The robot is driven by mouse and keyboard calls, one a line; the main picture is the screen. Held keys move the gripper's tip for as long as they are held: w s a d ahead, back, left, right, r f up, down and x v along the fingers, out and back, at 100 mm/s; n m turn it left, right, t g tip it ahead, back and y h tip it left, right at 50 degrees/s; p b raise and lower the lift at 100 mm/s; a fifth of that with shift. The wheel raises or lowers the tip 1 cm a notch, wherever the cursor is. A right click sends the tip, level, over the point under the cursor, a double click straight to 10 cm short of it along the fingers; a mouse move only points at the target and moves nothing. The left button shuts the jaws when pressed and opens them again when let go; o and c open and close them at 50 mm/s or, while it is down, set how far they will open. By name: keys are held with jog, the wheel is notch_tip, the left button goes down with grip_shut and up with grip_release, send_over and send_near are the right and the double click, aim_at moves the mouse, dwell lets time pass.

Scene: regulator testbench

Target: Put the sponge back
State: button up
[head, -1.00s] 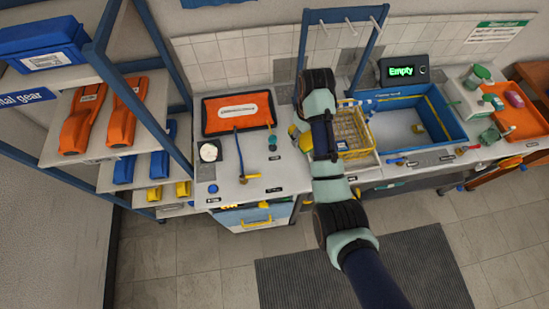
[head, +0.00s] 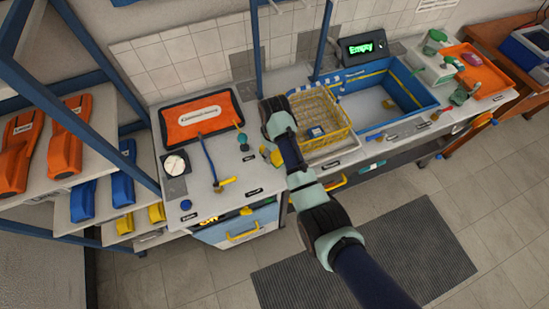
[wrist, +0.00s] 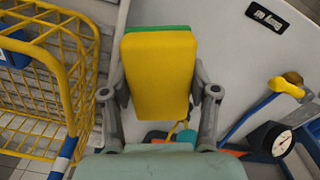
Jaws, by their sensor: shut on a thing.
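The sponge, yellow with a green layer, is between the fingers of my gripper (wrist: 160,88) in the wrist view, where its broad yellow face (wrist: 158,70) shows. My gripper is shut on it. In the head view a yellow part of the sponge (head: 273,156) shows just left of my wrist, over the counter between the wire basket and the small teal-topped item. My arm hides most of the gripper there. I cannot tell whether the sponge touches the counter.
The yellow wire basket (head: 322,122) stands close right of my gripper, with the blue sink tub (head: 393,95) beyond it. A blue frame post rises behind.

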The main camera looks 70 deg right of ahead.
aim_at(275, 159)
jog(key=shift+f, duration=2)
jog(key=shift+f, duration=0.15)
jog(key=o, duration=0.8)
notch_tip(275, 159, up, 12)
jog(key=shift+r+p, duration=0.2)
jog(key=shift+p, duration=0.3)
jog(key=shift+a, duration=0.1)
